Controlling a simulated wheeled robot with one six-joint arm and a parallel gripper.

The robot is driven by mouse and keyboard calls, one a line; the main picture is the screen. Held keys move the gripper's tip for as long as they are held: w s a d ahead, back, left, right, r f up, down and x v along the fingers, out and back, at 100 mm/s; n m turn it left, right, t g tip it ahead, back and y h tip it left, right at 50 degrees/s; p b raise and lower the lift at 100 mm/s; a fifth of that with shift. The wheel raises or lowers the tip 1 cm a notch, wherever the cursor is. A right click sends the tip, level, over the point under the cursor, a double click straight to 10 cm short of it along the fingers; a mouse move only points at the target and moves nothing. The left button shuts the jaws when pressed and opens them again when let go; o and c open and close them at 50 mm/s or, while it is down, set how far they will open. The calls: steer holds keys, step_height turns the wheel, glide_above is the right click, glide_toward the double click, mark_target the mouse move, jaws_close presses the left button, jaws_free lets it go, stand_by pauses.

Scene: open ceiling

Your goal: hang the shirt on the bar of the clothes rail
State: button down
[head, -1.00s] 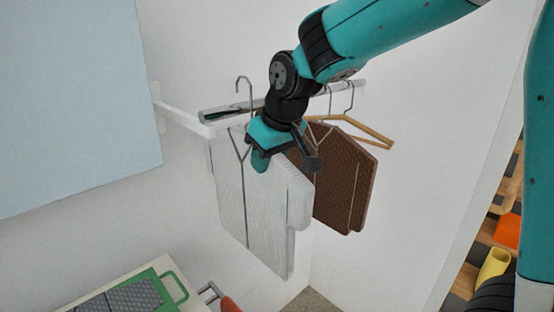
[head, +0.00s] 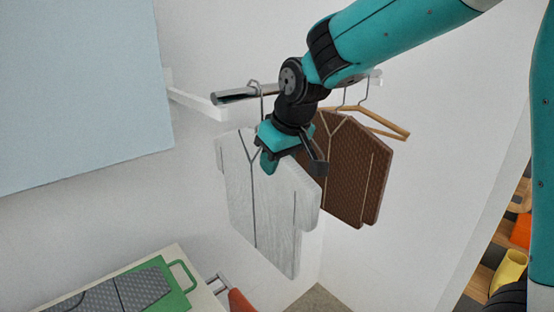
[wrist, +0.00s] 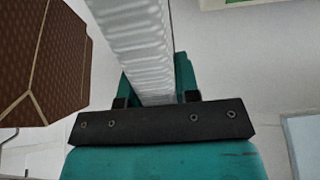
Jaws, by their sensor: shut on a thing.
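The white shirt (head: 265,205) hangs below my gripper (head: 293,163) in the head view. My gripper is shut on its upper part, and in the wrist view the shirt (wrist: 140,45) runs between the jaws (wrist: 157,98). Its grey hook (head: 262,104) rises above my gripper to the left of my wrist. The hook's top shows slightly above the bar (head: 234,96) of the clothes rail, near its left end. The hook overlaps the bar in the picture; I cannot tell whether it rests on it. My arm hides the bar's middle.
A brown patterned garment (head: 345,175) hangs on the bar just right of the shirt, and shows at left in the wrist view (wrist: 45,60). A wooden hanger (head: 385,125) is beside it. A table with a green-edged board (head: 180,290) stands lower left. A blue panel (head: 80,90) is at left.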

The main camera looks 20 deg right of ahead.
steer(key=c, duration=0.8)
jaws_free()
steer(key=shift+r, duration=0.1)
steer(key=b+v, duration=0.3)
steer(key=v, duration=1.4)
steer(key=s+a+f+n+g+y, duration=0.1)
steer(key=s+a+f, duration=0.1)
steer(key=s+f, duration=0.4)
steer(key=s+a+f+n+g+y+b, duration=0.1)
steer(key=s+a+f+g, duration=0.1)
steer(key=s+f, duration=0.4)
steer(key=s+a+f+n+g+b, duration=0.1)
steer(key=s+a+f, duration=0.3)
steer(key=f, duration=0.6)
steer(key=shift+s+a+f+y, duration=0.15)
steer(key=shift+s+y, duration=0.25)
steer(key=shift+s, duration=0.95)
